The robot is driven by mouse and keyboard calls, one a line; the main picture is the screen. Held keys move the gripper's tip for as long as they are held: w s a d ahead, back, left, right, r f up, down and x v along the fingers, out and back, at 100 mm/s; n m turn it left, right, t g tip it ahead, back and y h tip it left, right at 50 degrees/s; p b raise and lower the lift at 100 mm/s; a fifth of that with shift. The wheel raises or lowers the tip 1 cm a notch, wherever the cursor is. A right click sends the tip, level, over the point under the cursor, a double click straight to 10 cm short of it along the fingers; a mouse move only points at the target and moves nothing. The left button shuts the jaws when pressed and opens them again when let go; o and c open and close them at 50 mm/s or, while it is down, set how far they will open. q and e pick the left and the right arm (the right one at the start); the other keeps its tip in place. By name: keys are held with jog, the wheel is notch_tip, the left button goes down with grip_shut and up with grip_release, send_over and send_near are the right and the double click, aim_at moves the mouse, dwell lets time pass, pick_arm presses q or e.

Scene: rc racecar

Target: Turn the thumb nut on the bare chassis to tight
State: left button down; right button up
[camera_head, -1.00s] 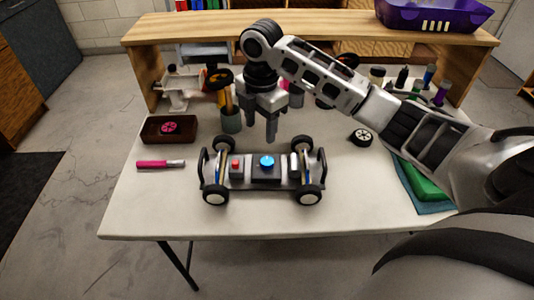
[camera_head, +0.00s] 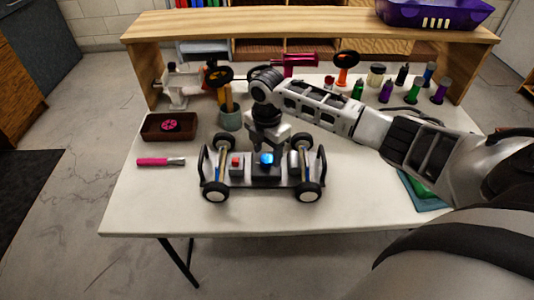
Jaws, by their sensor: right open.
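The bare chassis (camera_head: 240,182) stands on its wheels in the middle of the white table. A blue thumb nut (camera_head: 266,160) sits on top at its centre, on a dark block. A red button-like part (camera_head: 236,161) is to its left. My right gripper (camera_head: 267,153) points down right over the blue nut, its fingers open on either side of it or just above it. Whether the fingers touch the nut cannot be told. My left gripper is not in view.
A pink-handled tool (camera_head: 161,162) lies left of the chassis. A brown tray (camera_head: 182,128) with a pink wheel is behind it. A cup of tools (camera_head: 230,119) stands behind the chassis. Several bottles (camera_head: 413,91) stand at the back right. The table front is clear.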

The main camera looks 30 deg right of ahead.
jog(key=shift+f, duration=0.8)
jog(key=c, duration=1)
jog(key=shift+o, duration=0.2)
jog(key=shift+r, duration=0.1)
